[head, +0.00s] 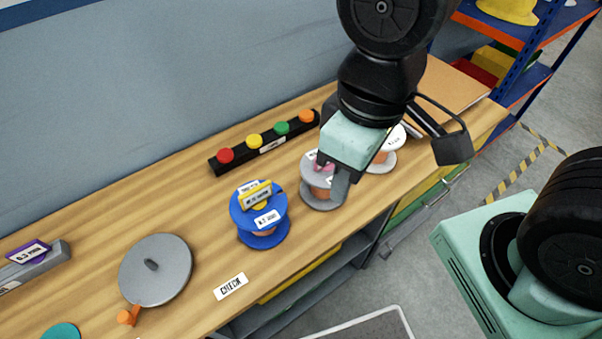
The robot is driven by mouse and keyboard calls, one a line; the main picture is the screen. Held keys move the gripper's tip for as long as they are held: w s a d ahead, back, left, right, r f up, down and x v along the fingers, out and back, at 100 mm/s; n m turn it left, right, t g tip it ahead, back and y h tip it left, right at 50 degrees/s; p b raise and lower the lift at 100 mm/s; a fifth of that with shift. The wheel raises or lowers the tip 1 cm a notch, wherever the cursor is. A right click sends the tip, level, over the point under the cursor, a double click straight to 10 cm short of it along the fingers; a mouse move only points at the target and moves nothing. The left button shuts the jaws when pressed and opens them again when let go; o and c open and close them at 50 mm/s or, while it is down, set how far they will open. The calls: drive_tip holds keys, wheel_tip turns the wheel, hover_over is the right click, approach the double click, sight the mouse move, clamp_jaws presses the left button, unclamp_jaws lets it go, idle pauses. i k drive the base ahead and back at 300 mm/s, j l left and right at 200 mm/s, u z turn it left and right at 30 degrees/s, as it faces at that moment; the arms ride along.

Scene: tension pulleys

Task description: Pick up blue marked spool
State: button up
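The blue spool (275,234) stands upright on the wooden workbench, with copper-coloured winding between its flanges. A white label is on its top flange and a yellow labelled piece (255,194) sits on top. My gripper (331,176) is to the right of the blue spool, apart from it. It points down over a grey spool (315,197) with a pink piece on top. Its fingers look spread, with part of the grey spool showing between them. They partly hide that spool, and whether they touch it cannot be told.
A white spool (385,164) stands just right of my gripper. A black bar (262,144) with coloured buttons lies behind the spools. A grey disc (156,270) and a grey block (38,264) are at left. Bare wood lies between the disc and the blue spool.

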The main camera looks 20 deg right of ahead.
sight(271, 223)
drive_tip(key=k+j+u, duration=0.2)
drive_tip(key=k, duration=0.45)
drive_tip(key=l+u, duration=0.1)
drive_tip(key=u, duration=0.8)
drive_tip(key=l+u, duration=0.15)
drive_tip(key=u, duration=0.35)
drive_tip(key=k+u, duration=0.1)
drive_tip(key=u, duration=0.35)
drive_tip(key=k+l+u, duration=0.2)
drive_tip(key=k+l, duration=0.55)
